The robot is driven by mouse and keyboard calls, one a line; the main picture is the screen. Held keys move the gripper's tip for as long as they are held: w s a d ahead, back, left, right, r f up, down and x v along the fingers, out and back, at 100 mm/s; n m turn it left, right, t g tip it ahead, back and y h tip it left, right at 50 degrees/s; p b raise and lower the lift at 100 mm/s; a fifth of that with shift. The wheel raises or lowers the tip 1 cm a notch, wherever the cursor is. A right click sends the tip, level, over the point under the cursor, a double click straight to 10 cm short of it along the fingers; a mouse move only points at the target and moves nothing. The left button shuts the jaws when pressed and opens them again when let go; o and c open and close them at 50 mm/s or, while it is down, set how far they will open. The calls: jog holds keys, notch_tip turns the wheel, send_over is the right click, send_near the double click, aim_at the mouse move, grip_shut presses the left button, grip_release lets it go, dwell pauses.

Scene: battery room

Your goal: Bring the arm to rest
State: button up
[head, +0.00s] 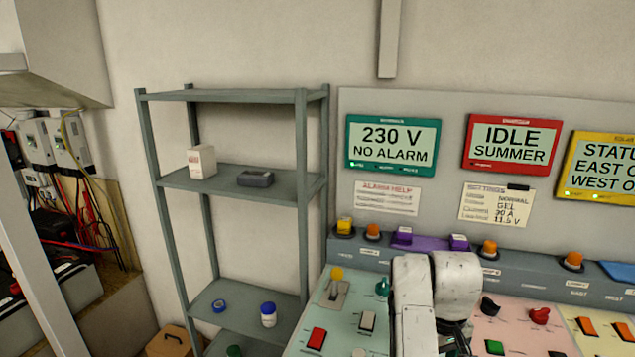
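My arm shows at the bottom of the head view, right of centre, as worn white links (412,300) with a darker joint beside them. It rises in front of the control desk (340,325) and hides part of it. My gripper's fingers do not show, so I cannot see whether they are open or hold anything.
A grey shelf (240,97) at left holds a white box (201,161), a dark device (255,179), blue tape (219,305) and a jar (268,314). Wall displays (392,145) hang above. Wiring fills the far left.

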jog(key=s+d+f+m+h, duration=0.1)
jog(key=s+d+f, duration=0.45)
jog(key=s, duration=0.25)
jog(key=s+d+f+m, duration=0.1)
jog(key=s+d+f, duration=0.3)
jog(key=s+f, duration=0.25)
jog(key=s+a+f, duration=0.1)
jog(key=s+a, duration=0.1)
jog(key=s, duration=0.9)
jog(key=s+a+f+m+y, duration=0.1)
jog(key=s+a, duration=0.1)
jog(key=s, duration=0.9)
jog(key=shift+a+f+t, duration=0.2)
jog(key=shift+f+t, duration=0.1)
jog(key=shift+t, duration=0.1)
